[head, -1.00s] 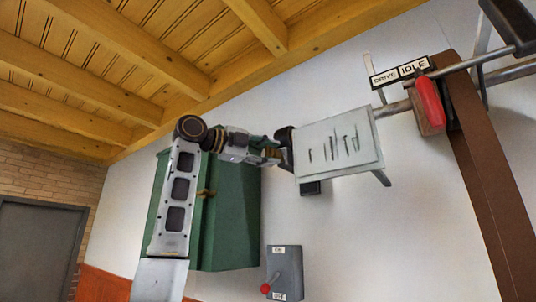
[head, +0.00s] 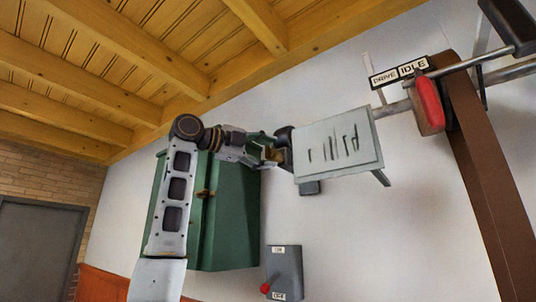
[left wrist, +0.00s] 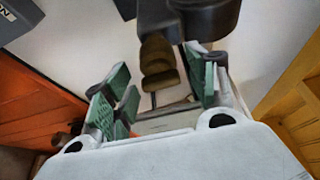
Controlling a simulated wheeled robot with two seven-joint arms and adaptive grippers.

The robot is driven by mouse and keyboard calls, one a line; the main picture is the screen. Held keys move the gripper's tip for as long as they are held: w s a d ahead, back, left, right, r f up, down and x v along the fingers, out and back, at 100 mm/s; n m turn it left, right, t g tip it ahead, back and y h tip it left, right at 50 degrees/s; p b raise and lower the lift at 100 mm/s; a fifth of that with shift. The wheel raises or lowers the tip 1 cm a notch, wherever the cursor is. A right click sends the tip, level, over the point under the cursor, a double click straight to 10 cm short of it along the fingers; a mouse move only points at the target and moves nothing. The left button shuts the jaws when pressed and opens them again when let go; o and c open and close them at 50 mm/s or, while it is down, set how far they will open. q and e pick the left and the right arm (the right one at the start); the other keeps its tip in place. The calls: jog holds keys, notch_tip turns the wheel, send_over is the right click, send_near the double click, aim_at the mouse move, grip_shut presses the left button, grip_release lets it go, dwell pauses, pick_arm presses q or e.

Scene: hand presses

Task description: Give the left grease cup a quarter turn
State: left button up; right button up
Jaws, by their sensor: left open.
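The grease cup (left wrist: 158,62) is a stepped brass piece under a dark rounded housing (left wrist: 185,18) in the left wrist view. In the head view a small brass part (head: 274,155) shows beside the pale panel, by the tip of my left gripper (head: 262,152). In the left wrist view my left gripper (left wrist: 160,80) is open, with green-padded fingers on either side of the cup. The cup lies between the fingers in that view; I cannot tell whether either pad touches it. My right gripper is in neither view.
A green cabinet (head: 232,225) is behind my left arm. A switch box (head: 285,270) is on the wall below. A red-handled lever (head: 430,100) and brown post are at right.

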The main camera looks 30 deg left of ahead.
pick_arm(q)
jog(key=v, duration=1.1)
dwell(0.6)
